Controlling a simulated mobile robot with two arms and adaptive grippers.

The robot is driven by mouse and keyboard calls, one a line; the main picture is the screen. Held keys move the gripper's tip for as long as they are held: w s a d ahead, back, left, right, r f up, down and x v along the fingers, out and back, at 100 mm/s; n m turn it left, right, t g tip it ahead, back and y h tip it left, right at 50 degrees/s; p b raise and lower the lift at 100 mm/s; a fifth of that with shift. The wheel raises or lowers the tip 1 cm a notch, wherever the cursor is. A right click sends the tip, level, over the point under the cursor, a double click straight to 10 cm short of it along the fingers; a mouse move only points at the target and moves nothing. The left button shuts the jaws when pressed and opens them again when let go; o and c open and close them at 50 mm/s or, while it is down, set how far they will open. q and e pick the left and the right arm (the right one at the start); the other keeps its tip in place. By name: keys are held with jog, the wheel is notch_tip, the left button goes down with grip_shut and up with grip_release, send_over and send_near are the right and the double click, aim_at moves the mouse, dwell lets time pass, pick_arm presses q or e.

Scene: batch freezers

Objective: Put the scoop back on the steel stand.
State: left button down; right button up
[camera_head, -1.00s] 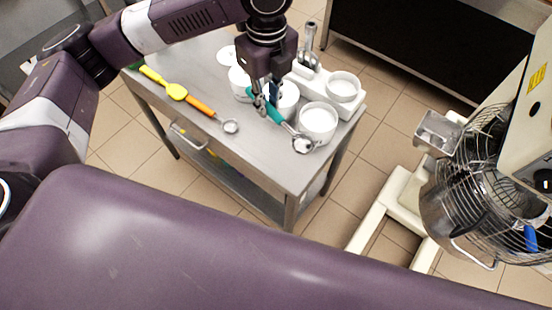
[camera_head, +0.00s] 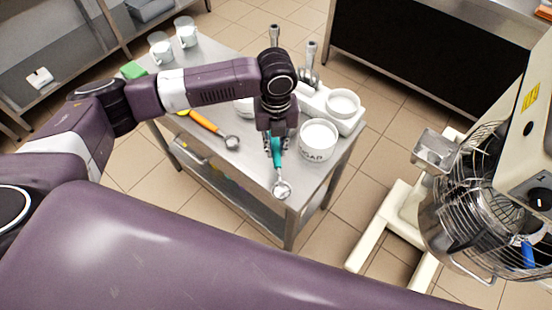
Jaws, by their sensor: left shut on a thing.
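My left gripper (camera_head: 277,141) is shut on the teal handle of a scoop (camera_head: 276,155). The scoop's round metal bowl points toward the front of the picture, over the front part of the steel table (camera_head: 252,188). I cannot tell how high it is above the top. A second scoop with an orange handle (camera_head: 206,122) lies on the table to the left of my gripper. Which thing is the steel stand is not clear; upright metal utensils (camera_head: 311,65) show behind my gripper. My right gripper is not in view.
A white sugar tub (camera_head: 318,141) stands close to the right of my gripper. A white holder with a round pot (camera_head: 343,103) is behind it. Two white mugs (camera_head: 160,48) and a green sponge (camera_head: 134,70) are at the far left. A mixer with a wire guard (camera_head: 480,190) stands at the right.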

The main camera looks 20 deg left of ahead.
aim_at(277, 150)
pick_arm(q)
notch_tip(277, 150, down, 7)
jog(key=shift+f+p, duration=0.15)
jog(key=shift+p, duration=0.25)
jog(key=shift+f, duration=0.1)
jog(key=c, duration=1.8)
grip_release()
jog(key=shift+c, duration=0.2)
notch_tip(277, 150, up, 11)
jog(key=shift+b, duration=1.2)
jog(key=shift+r, duration=0.65)
